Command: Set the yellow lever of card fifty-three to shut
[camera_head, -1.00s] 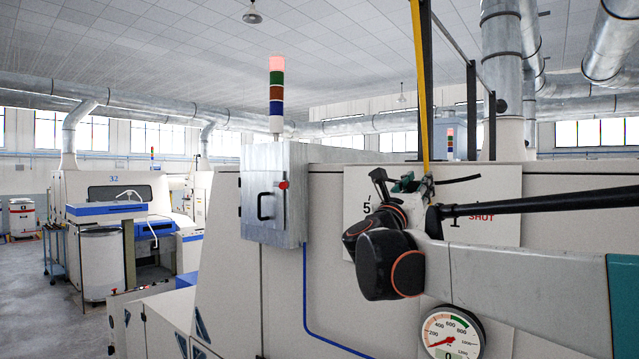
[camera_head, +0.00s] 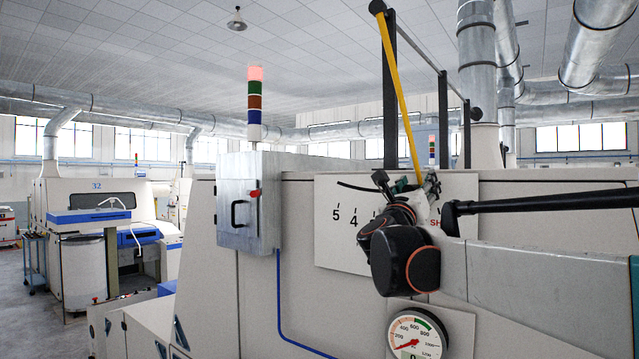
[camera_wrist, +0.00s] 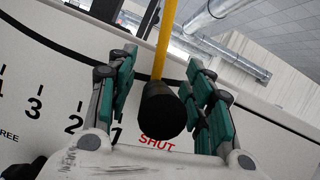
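The yellow lever (camera_head: 400,90) leans across the front of the card, its lower part running down and right to my gripper (camera_head: 408,184). Its dark rounded end (camera_wrist: 163,112) shows in the wrist view between the fingers of my gripper (camera_wrist: 160,75), covering the panel just above the red SHUT mark (camera_wrist: 157,142). The teal-padded fingers stand apart with gaps beside the yellow rod. I cannot tell whether a finger touches the dark end. The white scale plate (camera_head: 325,215) carries numbers, with 5 and 4 at left; my arm hides part of its red lettering.
A grey metal control box (camera_head: 250,205) with a black handle stands left of the scale plate. A round pressure gauge (camera_head: 417,335) sits below my arm. Black posts (camera_head: 390,105) rise behind the lever. Another machine marked 32 (camera_head: 85,205) stands far left.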

